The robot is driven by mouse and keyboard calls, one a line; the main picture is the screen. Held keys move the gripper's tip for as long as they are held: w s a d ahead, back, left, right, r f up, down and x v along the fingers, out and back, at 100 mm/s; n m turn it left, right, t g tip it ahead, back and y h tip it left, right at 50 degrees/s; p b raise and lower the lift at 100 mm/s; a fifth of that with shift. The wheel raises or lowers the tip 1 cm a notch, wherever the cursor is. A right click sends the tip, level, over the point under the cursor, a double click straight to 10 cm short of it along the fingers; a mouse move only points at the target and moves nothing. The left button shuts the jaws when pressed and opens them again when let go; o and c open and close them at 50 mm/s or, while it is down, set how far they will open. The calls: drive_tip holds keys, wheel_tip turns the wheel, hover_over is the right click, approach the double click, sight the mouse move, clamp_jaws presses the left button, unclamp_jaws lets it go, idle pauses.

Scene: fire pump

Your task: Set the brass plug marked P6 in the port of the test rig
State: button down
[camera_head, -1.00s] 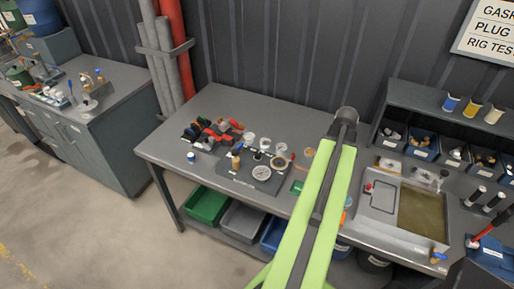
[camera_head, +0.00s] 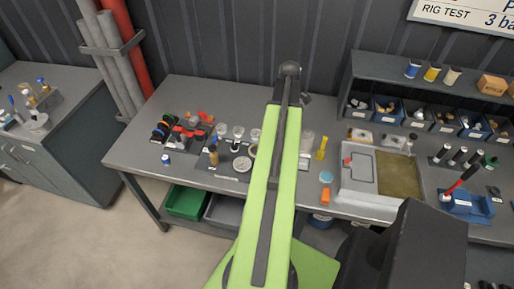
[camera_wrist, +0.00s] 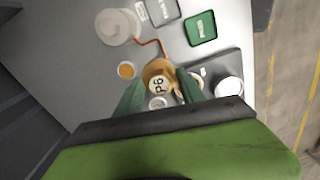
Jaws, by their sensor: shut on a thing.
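My gripper (camera_wrist: 160,90) has green fingers and is shut on the brass plug marked P6 (camera_wrist: 158,76). The plug's marked face points toward the wrist camera. In the head view my arm reaches over the bench and hides the gripper and plug. The test rig (camera_head: 226,173) is a dark plate with gauges, left of my arm and partly hidden by it. In the wrist view a dark plate (camera_wrist: 232,62) with a white round part lies right of the plug, apparently part of the rig. I cannot make out the port.
A green card (camera_wrist: 200,28), an orange cord (camera_wrist: 152,42) and a white round part (camera_wrist: 118,27) lie near the plug. A sink tray (camera_head: 372,205) and a shelf of blue bins (camera_head: 387,106) stand to the right. Bare bench (camera_head: 185,95) lies at the back left.

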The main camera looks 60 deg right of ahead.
drive_tip(key=shift+w+d+r+n, duration=0.6)
drive_tip(key=shift+d+n, duration=0.25)
drive_tip(key=shift+n, duration=0.05)
drive_tip(key=shift+a+f, duration=0.25)
drive_tip(key=w+a+f+b, duration=0.4)
drive_tip(key=a, duration=0.1)
drive_tip(key=w+a+f+b, duration=0.2)
drive_tip(key=w+a+b, duration=0.1)
drive_tip(key=shift+a+f, duration=0.1)
drive_tip(key=shift+f, duration=0.25)
drive_tip(key=shift+w+a, duration=0.2)
drive_tip(key=shift+f+b, duration=2.55)
drive_tip(key=shift+f, duration=0.1)
drive_tip(key=shift+r, duration=0.1)
drive_tip(key=c, duration=0.7)
unclamp_jaws()
